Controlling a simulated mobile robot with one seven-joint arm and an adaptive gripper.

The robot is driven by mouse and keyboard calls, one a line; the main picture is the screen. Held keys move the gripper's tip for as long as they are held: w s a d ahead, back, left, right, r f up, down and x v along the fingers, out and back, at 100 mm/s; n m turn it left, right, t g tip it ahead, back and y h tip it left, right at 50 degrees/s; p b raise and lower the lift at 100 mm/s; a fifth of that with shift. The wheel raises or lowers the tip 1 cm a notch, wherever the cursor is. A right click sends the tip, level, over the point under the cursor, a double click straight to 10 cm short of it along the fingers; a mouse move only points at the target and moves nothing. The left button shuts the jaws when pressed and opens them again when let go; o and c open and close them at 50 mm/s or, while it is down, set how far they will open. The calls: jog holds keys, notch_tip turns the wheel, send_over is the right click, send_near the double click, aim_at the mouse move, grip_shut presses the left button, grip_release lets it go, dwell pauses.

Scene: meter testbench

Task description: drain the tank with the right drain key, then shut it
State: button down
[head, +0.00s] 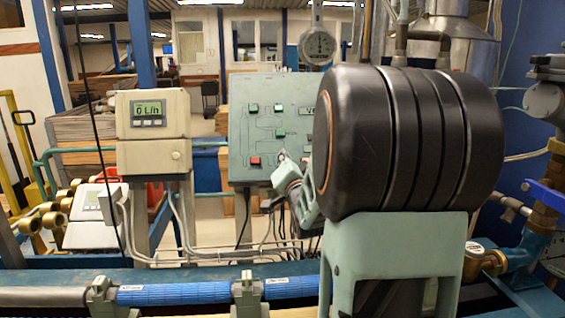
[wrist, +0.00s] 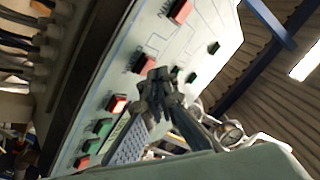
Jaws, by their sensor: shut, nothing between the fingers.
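The grey-green control panel (head: 240,128) stands behind my arm in the head view, its right part hidden. It bears green keys (head: 279,133) and a red key (head: 255,160). In the wrist view the panel (wrist: 160,35) appears tilted, with several red and green keys; their labels are unreadable. My gripper (wrist: 158,76) is shut and empty. Its tips appear between a red key (wrist: 143,63) and a green key (wrist: 190,77); I cannot tell whether they touch the panel. A red key (wrist: 117,104) lower left looks lit. No tank can be made out for sure.
A meter box (head: 153,114) left of the panel displays 0 L/h. A round dial gauge (head: 317,46) stands above the panel. A blue pipe (head: 190,292) crosses the front. Brass fittings (head: 45,218) are at left, valves and pipes (head: 525,250) at right.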

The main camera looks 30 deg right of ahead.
jog(key=shift+w+d+f+b, duration=0.15)
jog(key=shift+w+f+b, duration=0.1)
jog(key=shift+b, duration=0.2)
dwell(0.6)
dwell(0.4)
jog(key=shift+s+a+r, duration=0.25)
jog(key=shift+s+r, duration=0.3)
jog(key=shift+s+a+r+p, duration=0.45)
jog(key=shift+s+r+p, duration=0.05)
jog(key=shift+s+r, duration=0.35)
jog(key=shift+s+a+r+p, duration=0.4)
jog(key=shift+s+r+p, duration=0.1)
jog(key=shift+s+r, duration=0.3)
jog(key=shift+s+a+r, duration=0.2)
jog(key=shift+s+r, duration=0.35)
dwell(3.8)
